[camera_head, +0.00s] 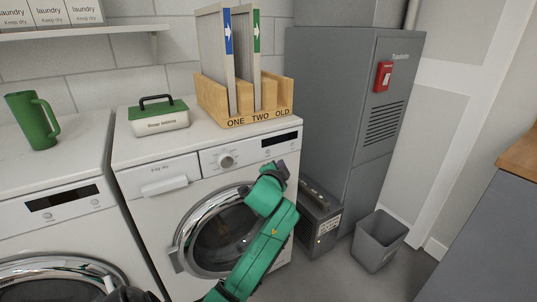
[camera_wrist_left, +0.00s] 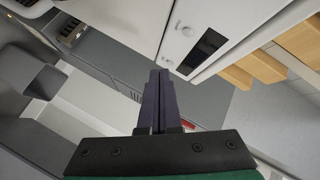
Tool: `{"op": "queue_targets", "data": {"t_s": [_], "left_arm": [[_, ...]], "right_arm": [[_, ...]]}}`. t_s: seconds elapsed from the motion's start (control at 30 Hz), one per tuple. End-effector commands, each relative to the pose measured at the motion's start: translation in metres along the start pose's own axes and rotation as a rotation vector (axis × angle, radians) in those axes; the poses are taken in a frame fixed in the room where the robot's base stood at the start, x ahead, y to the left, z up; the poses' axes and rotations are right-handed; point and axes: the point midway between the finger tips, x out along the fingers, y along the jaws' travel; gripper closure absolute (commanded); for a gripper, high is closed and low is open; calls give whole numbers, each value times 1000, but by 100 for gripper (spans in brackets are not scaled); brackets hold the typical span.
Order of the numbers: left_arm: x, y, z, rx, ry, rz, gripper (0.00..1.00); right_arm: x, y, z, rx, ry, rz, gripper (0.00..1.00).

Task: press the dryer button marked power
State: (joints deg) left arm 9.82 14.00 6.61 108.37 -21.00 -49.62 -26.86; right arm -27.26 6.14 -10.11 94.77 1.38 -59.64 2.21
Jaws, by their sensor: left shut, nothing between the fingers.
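My left gripper (camera_head: 282,166) is just below and in front of the panel's right end, partly covering that area. In the left wrist view the gripper (camera_wrist_left: 157,80) is shut and empty, its fingertips apart from the panel.
A second white machine (camera_head: 40,225) stands at left, with a green mug (camera_head: 32,120) on it. A green-lidded box (camera_head: 158,115) and a wooden rack (camera_head: 245,110) sit on the middle machine. A grey furnace cabinet (camera_head: 350,60), small grey unit (camera_head: 318,220) and bin (camera_head: 378,240) stand at right.

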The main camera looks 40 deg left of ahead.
Motion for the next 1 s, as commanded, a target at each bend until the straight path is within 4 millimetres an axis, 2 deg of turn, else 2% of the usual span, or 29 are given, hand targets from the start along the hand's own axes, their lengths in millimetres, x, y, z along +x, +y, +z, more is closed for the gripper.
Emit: {"op": "queue_targets", "data": {"t_s": [0.17,0.4,1.0], "left_arm": [[19,-14,14,0,-2,0,100],[34,-26,25,0,-1,0,100],[36,-25,26,-1,-1,1,100]], "right_arm": [[-8,-2,-5,-1,4,-4,50],[4,1,4,1,-1,3,50],[6,1,4,2,-1,3,50]]}}
